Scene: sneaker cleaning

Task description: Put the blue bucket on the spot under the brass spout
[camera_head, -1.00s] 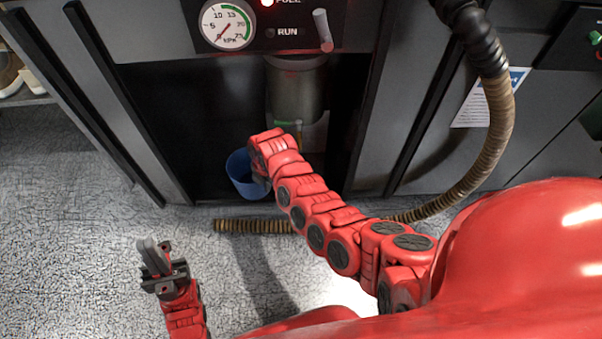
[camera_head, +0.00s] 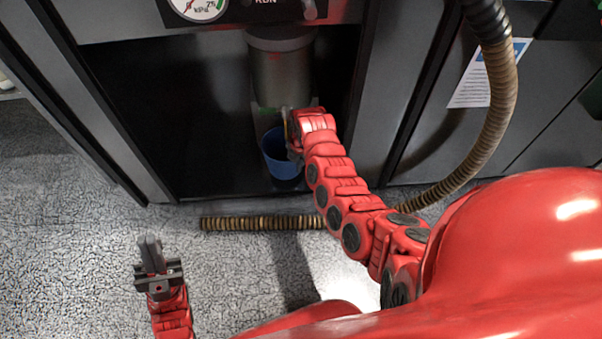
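The blue bucket (camera_head: 279,160) stands upright in the dark recess of the machine, below the grey cylinder (camera_head: 281,75). My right gripper (camera_head: 293,150) is at the bucket's right rim and appears shut on it, though my red arm hides most of the fingers. A small brass-coloured part (camera_head: 285,121), likely the spout, shows just above the bucket, partly covered by my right gripper. The spot under it is hidden by the bucket and arm. I cannot tell whether the bucket touches the recess floor. My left gripper (camera_head: 149,248) is shut and empty over the grey floor.
The recess (camera_head: 195,120) is bare left of the bucket. A ribbed brown hose (camera_head: 262,223) lies across the floor in front and rises on the right. The speckled floor (camera_head: 70,240) is clear at left.

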